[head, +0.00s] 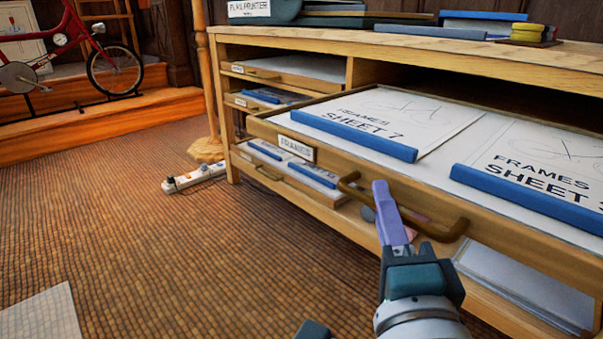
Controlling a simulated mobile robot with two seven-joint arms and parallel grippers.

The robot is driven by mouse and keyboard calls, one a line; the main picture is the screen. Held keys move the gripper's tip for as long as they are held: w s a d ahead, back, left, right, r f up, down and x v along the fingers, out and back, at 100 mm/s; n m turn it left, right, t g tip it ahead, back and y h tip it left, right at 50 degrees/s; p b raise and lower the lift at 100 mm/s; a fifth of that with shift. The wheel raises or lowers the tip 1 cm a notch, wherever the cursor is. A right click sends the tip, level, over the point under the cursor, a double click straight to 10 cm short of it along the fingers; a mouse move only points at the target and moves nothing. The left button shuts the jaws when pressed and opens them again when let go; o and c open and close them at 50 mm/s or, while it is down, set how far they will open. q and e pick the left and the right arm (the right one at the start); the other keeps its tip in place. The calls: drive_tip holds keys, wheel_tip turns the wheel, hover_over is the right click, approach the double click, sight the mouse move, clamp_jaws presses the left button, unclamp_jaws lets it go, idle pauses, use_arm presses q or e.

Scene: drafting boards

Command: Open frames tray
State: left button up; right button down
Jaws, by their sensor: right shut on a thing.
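The frames tray (370,178) is a wide wooden drawer with a label reading FRAMES on its front. It stands out from the cabinet, and its inside shows. Two white sheets with blue edge strips lie in it, sheet 7 (395,115) and another frames sheet (540,165) cut off at the right. A brown bar handle (440,232) is on the tray front. My right gripper (385,200) is shut on this handle, its purple fingers across the middle of the bar. The fingers hide part of the handle.
The wooden cabinet (400,45) has other trays at the left and below. Books and a yellow item (527,32) are on its top. A white power strip (194,178) lies on the carpet near its corner. A red bicycle (85,45) stands far left.

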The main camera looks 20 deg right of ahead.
use_arm(q)
drive_tip(key=shift+s+a, duration=0.15)
drive_tip(key=shift+a, duration=0.2)
use_arm(e)
drive_tip(key=shift+s+a, duration=0.25)
drive_tip(key=shift+a, duration=0.3)
use_arm(q)
drive_tip(key=shift+d, duration=0.1)
use_arm(e)
drive_tip(key=c, duration=0.9)
unclamp_jaws()
use_arm(q)
drive_tip(key=shift+r+p, duration=0.85)
drive_tip(key=shift+r, duration=0.05)
use_arm(e)
drive_tip(key=v, duration=1)
